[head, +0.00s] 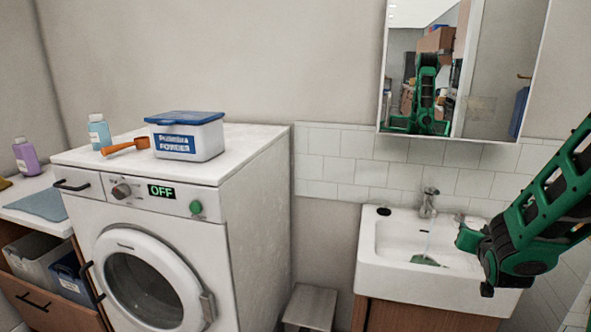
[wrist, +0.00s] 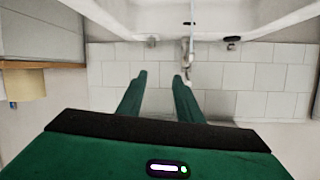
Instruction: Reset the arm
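My green arm reaches in from the right edge of the head view. My gripper (head: 464,238) is at its end, in front of and above the right part of the white sink (head: 385,272). In the wrist view my gripper (wrist: 159,78) has its two green fingers apart, with nothing between them, so it is open and empty. The sink basin (wrist: 160,18) and the metal faucet (wrist: 188,55) show beyond the fingertips there. The faucet also shows in the head view (head: 428,203).
A mirror cabinet (head: 502,70) hangs above the sink and reflects my arm. A white washing machine (head: 255,200) reading OFF stands left, bearing a powder box (head: 187,138), orange scoop (head: 126,147) and bottle (head: 98,133). A small stool (head: 311,303) stands between machine and sink.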

